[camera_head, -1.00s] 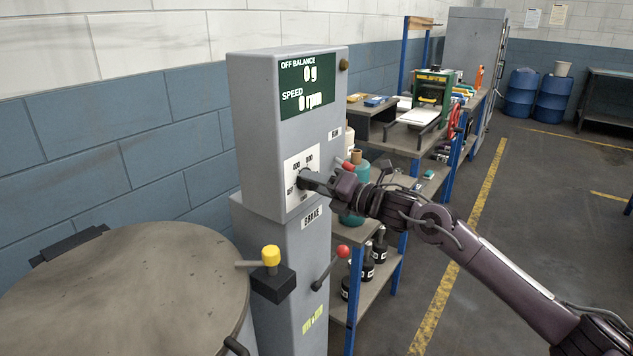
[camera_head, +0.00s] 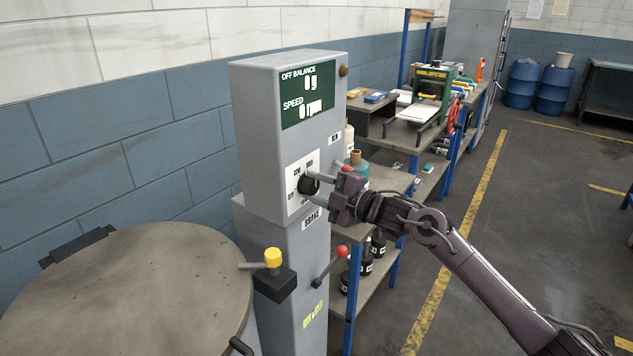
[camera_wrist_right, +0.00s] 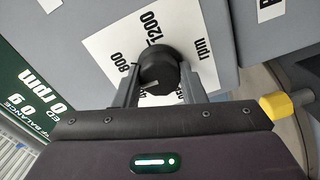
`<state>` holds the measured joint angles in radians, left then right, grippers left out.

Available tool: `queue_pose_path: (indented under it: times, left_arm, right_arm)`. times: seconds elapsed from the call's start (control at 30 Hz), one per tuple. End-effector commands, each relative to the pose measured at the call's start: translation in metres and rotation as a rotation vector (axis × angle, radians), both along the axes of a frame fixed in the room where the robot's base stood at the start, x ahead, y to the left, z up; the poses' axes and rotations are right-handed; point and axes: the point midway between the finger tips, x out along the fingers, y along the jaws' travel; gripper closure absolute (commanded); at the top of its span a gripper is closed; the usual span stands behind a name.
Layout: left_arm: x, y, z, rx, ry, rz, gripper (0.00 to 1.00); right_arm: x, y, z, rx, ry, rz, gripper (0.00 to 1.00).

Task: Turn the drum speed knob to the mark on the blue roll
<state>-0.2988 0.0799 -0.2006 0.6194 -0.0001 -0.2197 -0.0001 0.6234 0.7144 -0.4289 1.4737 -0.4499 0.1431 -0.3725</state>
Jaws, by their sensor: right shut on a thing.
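The black drum speed knob (camera_head: 308,183) sits on a white dial plate (camera_head: 293,177) on the grey control cabinet. It also shows in the right wrist view (camera_wrist_right: 157,66), with 800, 1200 and rpm printed around it and a pale pointer line on its face. My right gripper (camera_head: 314,188) is shut on the knob, one finger on either side of it. The display (camera_head: 308,95) reads 0 g and 0 rpm. My left gripper is out of view.
A yellow-knobbed lever (camera_head: 272,258) and a red-knobbed brake lever (camera_head: 341,252) stick out below the dial. A small red-tipped part (camera_head: 346,168) is close beside my gripper. A round drum lid (camera_head: 130,290) fills the lower left. The floor at right is clear.

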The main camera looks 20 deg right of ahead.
Motion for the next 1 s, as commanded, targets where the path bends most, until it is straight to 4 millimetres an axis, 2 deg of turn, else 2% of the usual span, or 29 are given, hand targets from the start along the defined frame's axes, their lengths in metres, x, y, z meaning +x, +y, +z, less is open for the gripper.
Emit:
queue_pose_path:
  times: [0.1,0.5,1.0]
  left_arm:
    - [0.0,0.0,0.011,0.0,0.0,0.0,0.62]
    - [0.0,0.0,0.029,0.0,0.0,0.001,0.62]
    - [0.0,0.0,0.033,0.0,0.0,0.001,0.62]
  right_arm:
    - [0.0,0.0,0.002,0.085,0.068,-0.002,0.86]
    - [0.0,0.0,0.001,0.292,0.229,-0.002,0.86]
    - [0.0,-0.001,-0.002,0.358,0.284,-0.002,0.86]
